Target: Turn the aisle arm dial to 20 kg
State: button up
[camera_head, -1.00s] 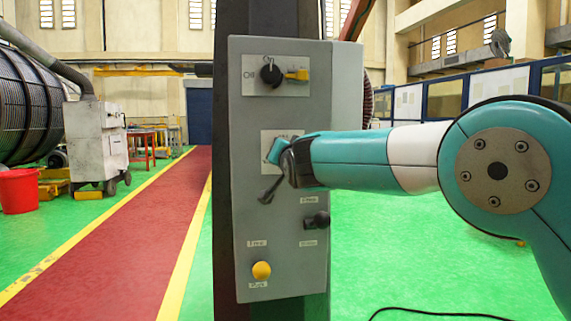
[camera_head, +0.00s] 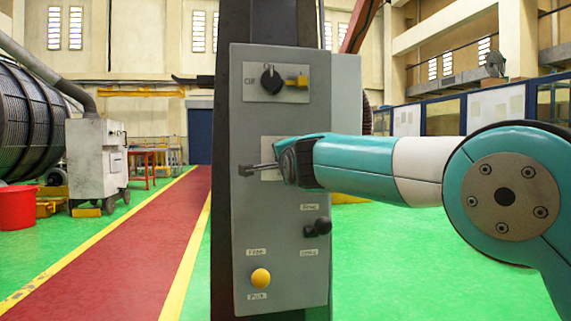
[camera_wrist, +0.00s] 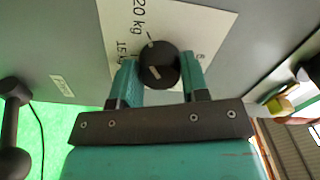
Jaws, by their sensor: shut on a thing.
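The aisle arm dial is a round black knob (camera_wrist: 158,70) with a white line, on a white plate (camera_wrist: 195,28) in the wrist view. The plate reads "20 kg" beside a tick above the knob and "15 kg" to its left; another label at right is partly hidden. My gripper (camera_wrist: 160,78) is shut on the knob, one teal finger on each side. I cannot tell exactly which mark the white line meets. In the head view my gripper (camera_head: 278,168) is at the middle of the grey panel (camera_head: 250,215) and hides the knob; part of the plate (camera_head: 270,146) shows.
A black rotary switch (camera_head: 271,79) with a yellow tab is above. A black knob (camera_head: 322,226) and a yellow push button (camera_head: 260,278) are below. The panel is on a dark column (camera_head: 222,255). A red bin (camera_head: 17,207) and grey machine (camera_head: 96,160) stand at left.

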jog(key=shift+a+f, duration=0.1)
jog(key=shift+a, duration=0.05)
dwell(0.4)
jog(key=o, duration=0.9)
jog(key=shift+m, duration=0.3)
jog(key=shift+s, duration=0.1)
jog(key=b+v, duration=0.1)
jog(key=v, duration=1.6)
jog(key=shift+s+b, duration=0.15)
jog(key=shift+b, duration=0.2)
